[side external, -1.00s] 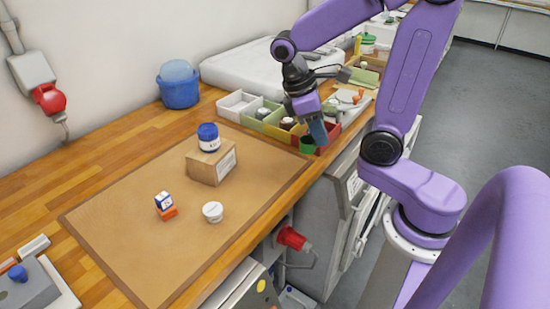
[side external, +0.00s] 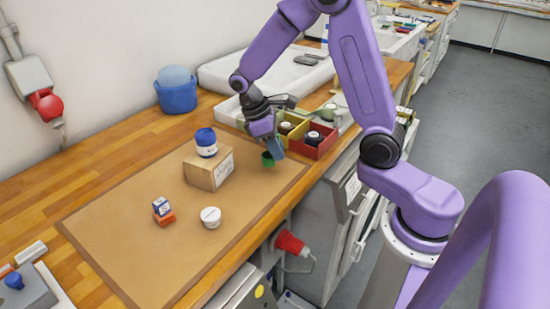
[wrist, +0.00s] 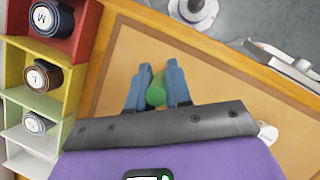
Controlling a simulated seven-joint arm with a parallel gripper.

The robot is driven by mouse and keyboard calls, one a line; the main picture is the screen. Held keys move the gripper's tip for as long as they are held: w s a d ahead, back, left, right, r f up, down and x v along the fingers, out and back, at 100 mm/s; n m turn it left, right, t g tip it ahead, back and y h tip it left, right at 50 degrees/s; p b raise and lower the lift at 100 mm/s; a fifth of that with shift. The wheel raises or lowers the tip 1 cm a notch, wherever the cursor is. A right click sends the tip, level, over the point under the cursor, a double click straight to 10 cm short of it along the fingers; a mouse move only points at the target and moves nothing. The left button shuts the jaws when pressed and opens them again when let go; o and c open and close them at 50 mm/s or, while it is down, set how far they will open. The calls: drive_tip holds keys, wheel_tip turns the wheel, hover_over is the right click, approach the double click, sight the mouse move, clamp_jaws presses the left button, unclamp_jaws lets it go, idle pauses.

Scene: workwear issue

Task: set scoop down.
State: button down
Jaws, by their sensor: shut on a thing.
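The green scoop (side external: 267,160) is held in my gripper (side external: 275,151) over the far right part of the brown mat (side external: 130,240). My gripper's blue fingers are shut on it. In the wrist view, the green scoop (wrist: 156,92) shows between the two fingers, with the bare mat (wrist: 215,85) behind it. The fingers hide part of the scoop, and I cannot tell how far it is above the mat.
A cardboard box (side external: 208,171) with a blue-lidded jar (side external: 206,143) on it stands left of my gripper. A red bin (side external: 318,150) and other bins stand to the right. A white tub (side external: 210,217) and an orange-and-blue block (side external: 163,210) sit nearer. The mat's front is clear.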

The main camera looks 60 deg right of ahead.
drive_tip(key=shift+w+f, duration=0.25)
drive_tip(key=shift+f, duration=1.55)
drive_tip(key=shift+f, duration=0.2)
drive_tip(key=c, duration=1)
unclamp_jaws()
drive_tip(key=shift+c, duration=0.2)
drive_tip(key=shift+r, duration=0.1)
drive_tip(key=v, duration=1.2)
drive_tip(key=shift+r, duration=0.2)
